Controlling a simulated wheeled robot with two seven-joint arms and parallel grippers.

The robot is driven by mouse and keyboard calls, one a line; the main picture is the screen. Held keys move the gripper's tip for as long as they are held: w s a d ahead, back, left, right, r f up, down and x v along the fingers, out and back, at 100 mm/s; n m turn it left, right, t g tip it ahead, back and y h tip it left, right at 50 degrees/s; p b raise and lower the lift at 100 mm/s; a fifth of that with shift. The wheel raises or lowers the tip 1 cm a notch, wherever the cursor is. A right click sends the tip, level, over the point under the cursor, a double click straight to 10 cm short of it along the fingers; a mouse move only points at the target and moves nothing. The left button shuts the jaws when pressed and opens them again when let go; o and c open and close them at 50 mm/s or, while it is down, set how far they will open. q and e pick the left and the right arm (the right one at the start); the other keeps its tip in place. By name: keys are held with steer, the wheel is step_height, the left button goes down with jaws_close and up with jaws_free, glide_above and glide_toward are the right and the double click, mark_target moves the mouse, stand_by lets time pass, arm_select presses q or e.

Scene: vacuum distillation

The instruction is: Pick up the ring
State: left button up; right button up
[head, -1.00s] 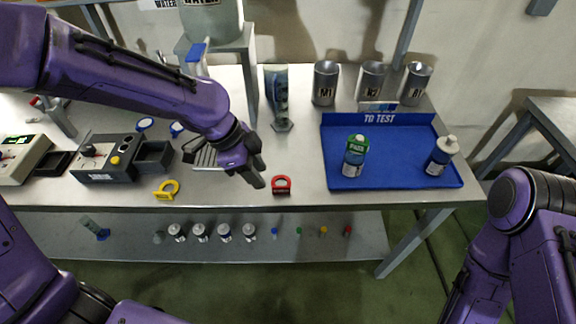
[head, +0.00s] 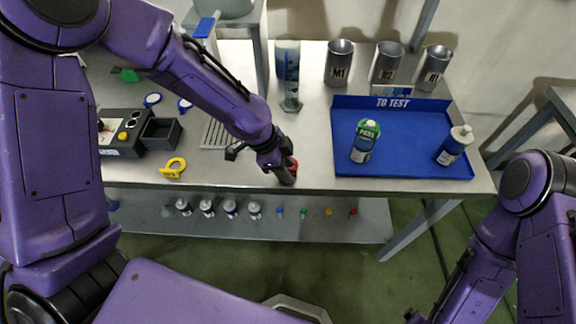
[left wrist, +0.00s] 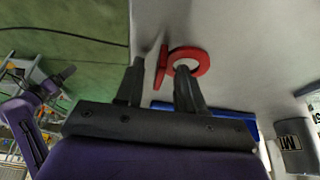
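A red ring (head: 293,164) on a small red base is near the front edge of the metal table, mostly hidden behind my left gripper in the head view. In the left wrist view the red ring (left wrist: 203,58) shows just beyond the fingertips, its flat base to the left. My left gripper (head: 284,176) is at the ring. In the left wrist view the left gripper (left wrist: 160,82) is open, one finger overlapping the ring's hole and the other left of the base. I cannot tell whether they touch. My right arm is at the lower right; its gripper is out of view.
A yellow ring (head: 173,167) stands to the left on the table. A blue tray (head: 400,109) with two bottles is at the right. Metal cups (head: 340,62) and a glass cylinder (head: 289,75) stand behind. Small bottles (head: 207,208) are on the lower shelf.

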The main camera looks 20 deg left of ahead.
arm_select(q)
jaws_close()
steer(key=shift+r, duration=0.1)
stand_by(0.3)
